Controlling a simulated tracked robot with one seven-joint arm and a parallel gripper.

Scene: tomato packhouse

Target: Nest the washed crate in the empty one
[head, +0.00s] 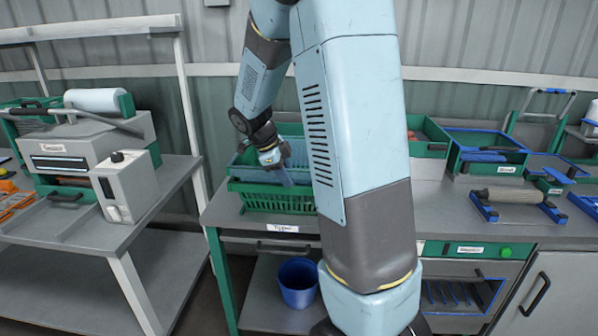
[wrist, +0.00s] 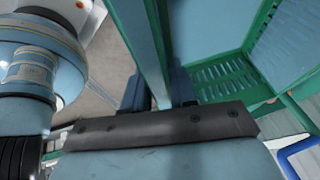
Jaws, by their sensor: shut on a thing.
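My gripper (head: 281,172) is shut on the rim of a green crate with blue inner walls, in the middle left of the head view. In the wrist view my fingers (wrist: 160,90) stand on either side of that crate's wall (wrist: 149,45). A green slatted crate (head: 278,200) stands on the bench below my gripper. The held crate's rim (head: 243,172) shows just above it, and the two overlap in the picture. I cannot tell whether the held crate rests inside the lower one. My arm hides their right side.
A blue bucket (head: 297,283) stands on the shelf below the bench. A grey machine (head: 82,150) is on the left table. Green trays (head: 487,153) and a roller (head: 511,195) lie on the right bench. A corrugated wall is close behind.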

